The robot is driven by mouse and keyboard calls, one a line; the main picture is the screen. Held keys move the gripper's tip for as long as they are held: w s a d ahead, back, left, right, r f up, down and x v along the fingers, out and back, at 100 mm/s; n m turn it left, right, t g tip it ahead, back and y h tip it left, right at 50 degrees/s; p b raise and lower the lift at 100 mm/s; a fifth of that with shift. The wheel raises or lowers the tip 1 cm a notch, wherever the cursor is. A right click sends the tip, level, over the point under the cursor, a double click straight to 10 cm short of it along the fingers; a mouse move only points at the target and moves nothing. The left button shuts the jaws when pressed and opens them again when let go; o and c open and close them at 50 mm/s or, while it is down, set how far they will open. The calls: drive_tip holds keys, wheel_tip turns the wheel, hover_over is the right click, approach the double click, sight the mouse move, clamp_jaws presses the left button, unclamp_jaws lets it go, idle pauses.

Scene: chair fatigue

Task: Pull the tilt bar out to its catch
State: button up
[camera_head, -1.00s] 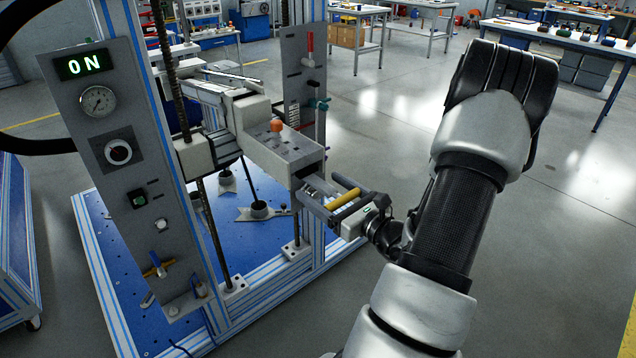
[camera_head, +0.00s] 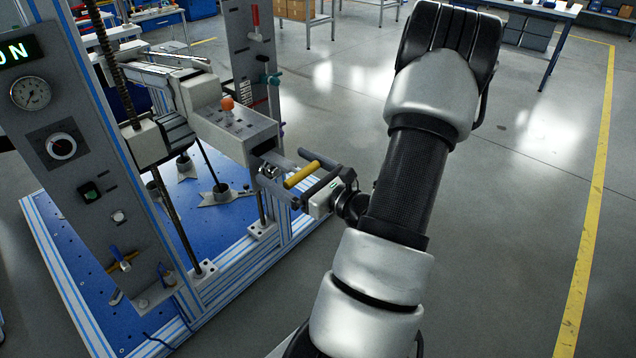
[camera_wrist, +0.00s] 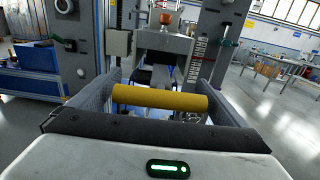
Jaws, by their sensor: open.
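The yellow bar (camera_head: 302,174) stands out from the front end of the grey machine head with the orange knob (camera_head: 227,103); I take it for the tilt bar. My gripper (camera_head: 286,167) is open, with its fingers reaching toward the machine past the bar. In the wrist view the yellow bar (camera_wrist: 160,98) lies crosswise between the two spread fingers, its ends close to them. I cannot tell whether they touch. The bar's mount and any catch are hidden or too small to make out.
The grey control panel (camera_head: 62,110), with gauges and a lit display, stands left of the machine head. A blue base plate (camera_head: 160,238) lies below. A second upright panel (camera_head: 250,45) stands behind. The floor (camera_head: 500,230) to the right is open, with a yellow line.

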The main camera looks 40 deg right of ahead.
drive_tip(key=s+d, duration=0.1)
drive_tip(key=s, duration=1.5)
drive_tip(key=shift+s+p, duration=0.15)
drive_tip(key=shift+p, duration=0.25)
drive_tip(key=shift+d, duration=0.1)
